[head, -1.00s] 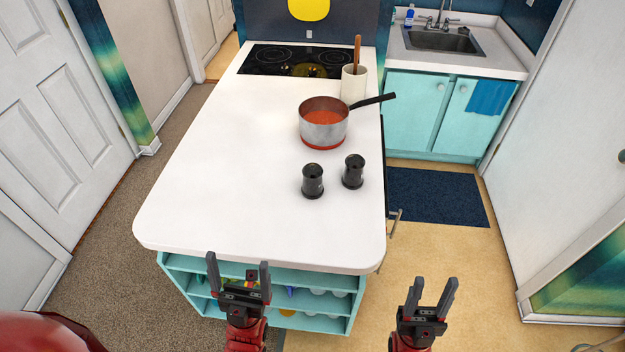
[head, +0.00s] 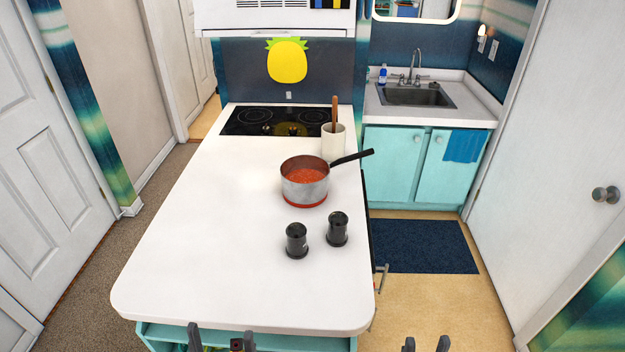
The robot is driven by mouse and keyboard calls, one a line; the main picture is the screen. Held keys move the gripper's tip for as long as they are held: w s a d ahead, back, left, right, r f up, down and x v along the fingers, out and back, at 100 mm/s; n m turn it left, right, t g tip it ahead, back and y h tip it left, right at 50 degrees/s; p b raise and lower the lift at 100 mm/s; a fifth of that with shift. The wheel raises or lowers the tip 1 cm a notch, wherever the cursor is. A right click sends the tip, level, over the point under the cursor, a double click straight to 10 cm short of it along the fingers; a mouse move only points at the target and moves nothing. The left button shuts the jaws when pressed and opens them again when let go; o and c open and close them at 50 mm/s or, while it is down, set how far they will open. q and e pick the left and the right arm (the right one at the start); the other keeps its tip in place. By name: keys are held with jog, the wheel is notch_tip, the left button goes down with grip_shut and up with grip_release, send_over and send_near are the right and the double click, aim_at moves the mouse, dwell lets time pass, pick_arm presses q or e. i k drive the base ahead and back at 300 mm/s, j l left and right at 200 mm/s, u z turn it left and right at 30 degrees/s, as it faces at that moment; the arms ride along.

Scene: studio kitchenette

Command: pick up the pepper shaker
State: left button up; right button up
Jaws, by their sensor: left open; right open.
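Two black shakers stand upright side by side on the white counter. The left shaker (head: 297,241) is a little nearer to me than the right shaker (head: 337,229). I cannot tell which one holds pepper, as any markings are too small to read. My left gripper (head: 221,338) is open and empty at the bottom edge of the head view, by the counter's near edge. My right gripper (head: 426,345) is open and empty at the bottom edge, right of the counter. Only the fingertips of both show, well short of the shakers.
A saucepan (head: 305,181) of red sauce stands behind the shakers, its handle pointing right. A white utensil crock (head: 333,142) stands behind it, before the black cooktop (head: 270,121). The white counter (head: 210,240) is bare on its left and front.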

aim_at(297, 247)
jog(key=i+l+u, duration=0.2)
jog(key=l, duration=0.4)
jog(key=l+u, duration=0.25)
jog(key=l, duration=0.3)
jog(key=i+l+u, duration=0.2)
jog(key=l, duration=0.45)
jog(key=k, duration=0.1)
